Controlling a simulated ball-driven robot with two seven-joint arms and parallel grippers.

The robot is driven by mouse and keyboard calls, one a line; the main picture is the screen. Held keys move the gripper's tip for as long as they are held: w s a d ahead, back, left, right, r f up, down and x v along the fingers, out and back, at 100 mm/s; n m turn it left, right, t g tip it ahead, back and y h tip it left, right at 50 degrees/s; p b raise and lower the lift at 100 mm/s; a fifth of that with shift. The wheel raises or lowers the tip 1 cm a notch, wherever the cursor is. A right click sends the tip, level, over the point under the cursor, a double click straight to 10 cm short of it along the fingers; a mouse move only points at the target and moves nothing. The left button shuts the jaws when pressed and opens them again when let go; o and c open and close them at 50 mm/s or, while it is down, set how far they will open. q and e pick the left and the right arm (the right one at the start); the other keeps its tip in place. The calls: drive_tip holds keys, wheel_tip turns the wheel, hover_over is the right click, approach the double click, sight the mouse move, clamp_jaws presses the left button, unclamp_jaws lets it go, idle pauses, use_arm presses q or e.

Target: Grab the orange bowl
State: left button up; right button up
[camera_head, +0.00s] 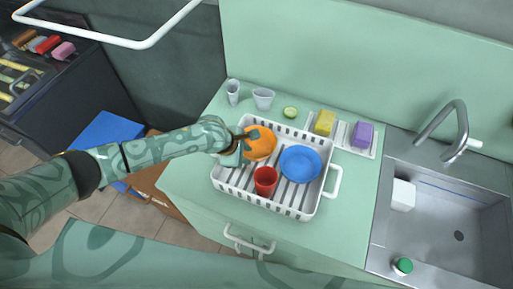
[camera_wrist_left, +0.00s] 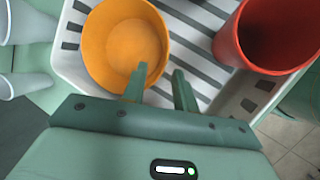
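The orange bowl (camera_head: 261,143) stands in the left back part of the white dish rack, beside a red cup (camera_head: 265,180) and a blue bowl (camera_head: 300,163). My left gripper (camera_head: 247,136) is at the orange bowl's left side. In the left wrist view, the gripper (camera_wrist_left: 160,72) is open with a gap between its fingers. One finger overlaps the near wall of the orange bowl (camera_wrist_left: 125,45), and the other is just beyond its rim, over the rack. I cannot tell whether either finger touches the bowl. My right gripper is not in view.
The dish rack (camera_head: 331,185) sits on a green counter. Two pale cups (camera_head: 263,98) and a green round item (camera_head: 290,112) stand behind it. Yellow (camera_head: 325,122) and purple (camera_head: 362,134) sponges lie at the back right. A sink (camera_head: 440,225) with a tap is at the right.

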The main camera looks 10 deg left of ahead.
sight(252, 158)
use_arm(q)
drive_tip(key=b+x, duration=0.1)
drive_tip(key=x, duration=0.1)
drive_tip(key=b+x, duration=0.1)
drive_tip(key=x, duration=0.2)
drive_tip(key=shift+s+d+r, duration=0.15)
drive_tip(key=shift+d, duration=0.2)
drive_tip(key=shift+s+r, duration=0.1)
clamp_jaws()
